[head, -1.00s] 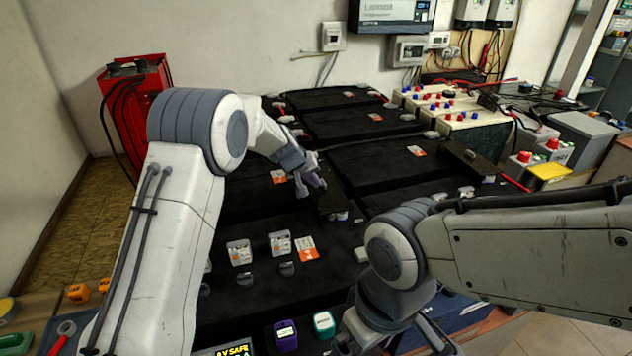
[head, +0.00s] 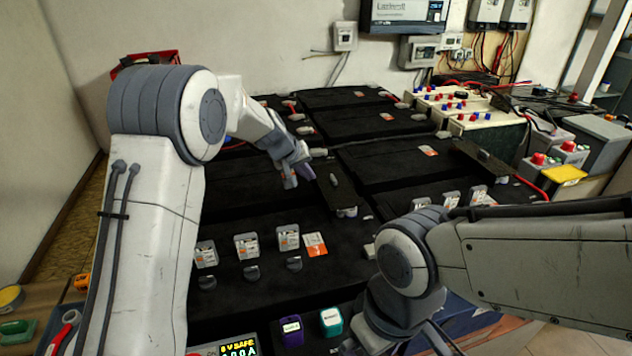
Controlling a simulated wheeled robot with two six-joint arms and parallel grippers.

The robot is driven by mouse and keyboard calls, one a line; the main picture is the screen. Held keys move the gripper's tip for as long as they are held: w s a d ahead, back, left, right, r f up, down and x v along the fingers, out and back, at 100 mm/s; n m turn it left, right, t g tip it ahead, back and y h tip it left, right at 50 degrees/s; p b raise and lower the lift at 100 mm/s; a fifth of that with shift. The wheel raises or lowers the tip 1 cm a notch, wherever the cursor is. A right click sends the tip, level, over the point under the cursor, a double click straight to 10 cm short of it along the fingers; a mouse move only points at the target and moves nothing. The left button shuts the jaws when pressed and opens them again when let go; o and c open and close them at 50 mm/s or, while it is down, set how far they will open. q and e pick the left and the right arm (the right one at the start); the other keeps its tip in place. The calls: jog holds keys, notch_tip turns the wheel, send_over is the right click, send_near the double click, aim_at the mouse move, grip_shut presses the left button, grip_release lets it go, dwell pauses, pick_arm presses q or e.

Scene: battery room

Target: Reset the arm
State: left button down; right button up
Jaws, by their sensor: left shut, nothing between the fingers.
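My left arm comes in from the left and reaches over the black batteries. My left gripper (head: 299,176) is shut and empty, just left of a dark flat bar (head: 331,184) that lies across the batteries. I cannot tell whether it touches the bar. My right arm crosses the lower right, with its end low in the picture near the front edge of the batteries. The fingers of my right gripper are not clearly visible.
Several small clear boxes (head: 247,247) stand on the near black battery (head: 330,262), beside an orange label (head: 314,244). A purple item (head: 291,331) and a teal item (head: 331,322) sit in front. Cream batteries (head: 470,108) with red and blue caps stand at the back right.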

pick_arm(q)
jog(key=v, duration=0.6)
jog(key=s+d+m+g, duration=0.25)
jog(key=s+d, duration=0.25)
jog(key=s, duration=0.6)
jog(key=s+d+m+g, duration=0.25)
jog(key=s+d, duration=0.25)
jog(key=s, duration=0.6)
jog(key=s+a+f+m+g+y, duration=0.1)
jog(key=s+a+f+m, duration=0.15)
jog(key=s, duration=0.75)
jog(key=s+a+f+m+y, duration=0.1)
jog(key=s+a+m+y, duration=0.15)
jog(key=s, duration=0.75)
notch_tip(320, 180, up, 18)
jog(key=p, duration=1.8)
jog(key=shift+d+h, duration=0.3)
jog(key=shift+h, duration=0.15)
jog(key=shift+f, duration=0.15)
